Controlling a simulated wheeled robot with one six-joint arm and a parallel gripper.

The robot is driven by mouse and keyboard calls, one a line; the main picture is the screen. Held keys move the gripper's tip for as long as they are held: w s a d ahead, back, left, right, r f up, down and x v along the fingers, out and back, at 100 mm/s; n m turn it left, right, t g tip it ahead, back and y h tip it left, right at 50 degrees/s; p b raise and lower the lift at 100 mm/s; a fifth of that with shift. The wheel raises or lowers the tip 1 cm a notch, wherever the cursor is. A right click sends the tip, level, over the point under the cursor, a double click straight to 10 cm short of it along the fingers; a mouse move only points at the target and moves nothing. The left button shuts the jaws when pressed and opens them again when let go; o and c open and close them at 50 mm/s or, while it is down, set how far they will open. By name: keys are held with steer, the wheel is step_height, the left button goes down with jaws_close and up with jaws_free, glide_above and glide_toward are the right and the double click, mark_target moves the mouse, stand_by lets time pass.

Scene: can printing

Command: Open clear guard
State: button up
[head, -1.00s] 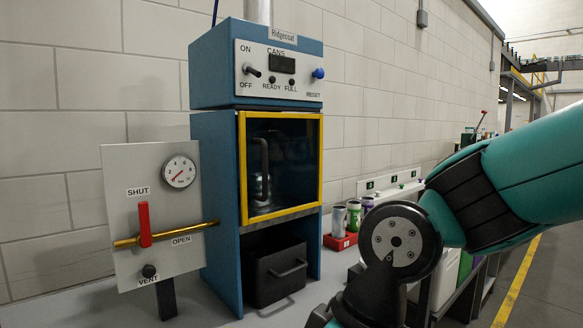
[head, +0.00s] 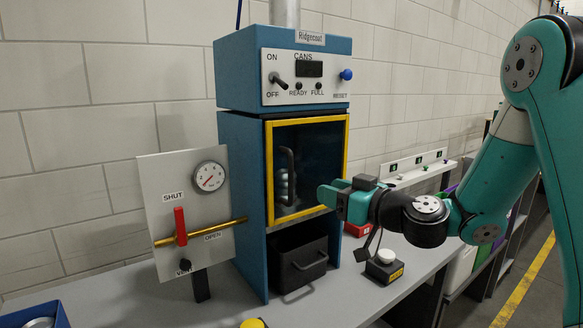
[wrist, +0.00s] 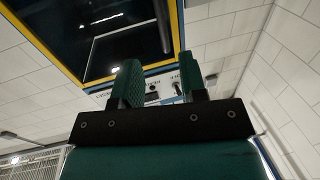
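The clear guard is a dark see-through pane in a yellow frame (head: 347,150) on the front of the blue machine (head: 240,185). It looks closed. Its dark upright handle (head: 290,170) is on the left part of the pane. My gripper (head: 326,196) is in front of the guard's lower right, to the right of the handle, pointing left. In the wrist view my two green fingers (wrist: 160,82) are apart with nothing between them. The yellow frame (wrist: 177,45) and the dark handle (wrist: 162,25) show beyond them.
A white panel (head: 170,265) with a red lever (head: 180,226) and gauge stands left of the machine. A black bin (head: 300,264) sits below the guard. A small dark box with a white button (head: 385,265) is on the grey table (head: 345,300), right. A blue-sided tray (head: 60,312) is front left.

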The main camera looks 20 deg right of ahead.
steer(key=p, duration=0.7)
glide_above(291, 199)
steer(key=shift+w+d, duration=0.1)
steer(key=shift+w, duration=0.25)
steer(key=shift+c, duration=0.5)
jaws_close()
